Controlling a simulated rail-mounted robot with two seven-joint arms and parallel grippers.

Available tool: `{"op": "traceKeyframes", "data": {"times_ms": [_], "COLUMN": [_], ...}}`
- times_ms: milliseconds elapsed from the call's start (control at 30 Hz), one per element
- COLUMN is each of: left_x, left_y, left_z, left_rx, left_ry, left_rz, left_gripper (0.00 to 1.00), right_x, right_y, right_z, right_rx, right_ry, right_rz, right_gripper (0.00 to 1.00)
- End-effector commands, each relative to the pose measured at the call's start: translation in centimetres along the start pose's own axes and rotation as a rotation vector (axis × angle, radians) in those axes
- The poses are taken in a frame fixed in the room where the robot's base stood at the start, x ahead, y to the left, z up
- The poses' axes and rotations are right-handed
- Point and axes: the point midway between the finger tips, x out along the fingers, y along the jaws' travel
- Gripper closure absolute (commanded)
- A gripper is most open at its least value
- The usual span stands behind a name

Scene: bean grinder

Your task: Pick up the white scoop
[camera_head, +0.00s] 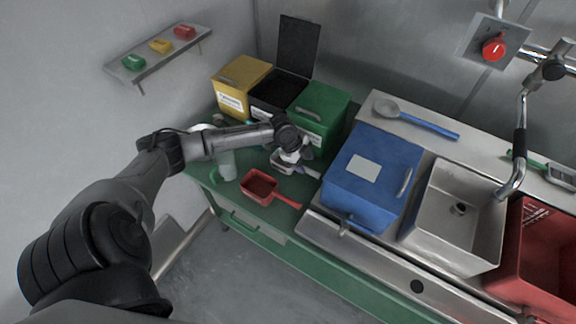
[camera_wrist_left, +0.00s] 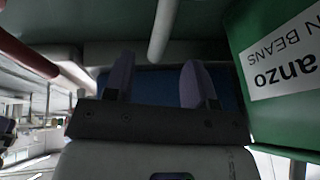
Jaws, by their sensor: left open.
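The white scoop (camera_head: 281,165) lies on the green table in front of the green bin, its handle pointing right toward the blue box. My left gripper (camera_head: 304,154) is over the scoop and partly hides it. In the left wrist view the two fingers of my left gripper (camera_wrist_left: 158,84) stand apart with nothing gripped between them. A pale rod (camera_wrist_left: 163,30), which looks like the scoop's handle, shows just beyond the fingertips, roughly in line with the gap. I cannot tell whether the fingers touch it. My right gripper is not in view.
A red scoop (camera_head: 260,187) lies nearby at the table's front. The green bin (camera_head: 318,115) stands close behind, the blue box (camera_head: 371,175) to the right. A yellow bin (camera_head: 241,85) and an open black bin (camera_head: 277,92) stand farther left. A pale container (camera_head: 226,166) is left.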

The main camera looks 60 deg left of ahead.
Motion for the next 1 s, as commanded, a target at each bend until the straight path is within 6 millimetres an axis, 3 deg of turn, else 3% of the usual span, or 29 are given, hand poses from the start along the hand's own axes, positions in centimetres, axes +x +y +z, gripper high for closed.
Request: {"op": "traceKeyframes", "data": {"times_ms": [233, 600, 933, 1000], "left_x": [1.2, 5.5, 6.0, 6.0], "left_y": [0.0, 0.1, 0.2, 0.2], "left_z": [0.0, 0.2, 0.2, 0.2], "left_rx": [0.000, 0.000, 0.001, 0.001], "left_ry": [0.000, 0.000, -0.001, -0.001], "left_rz": [0.000, -0.001, 0.000, 0.000], "left_gripper": [0.49, 0.49, 0.49, 0.54], "right_x": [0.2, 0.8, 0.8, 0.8], "right_y": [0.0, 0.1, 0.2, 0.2], "right_z": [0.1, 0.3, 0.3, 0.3], "right_rx": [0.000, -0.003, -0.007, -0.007], "right_ry": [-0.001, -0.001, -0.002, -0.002], "right_rz": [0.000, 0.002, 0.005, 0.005], "right_gripper": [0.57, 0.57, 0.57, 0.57]}}
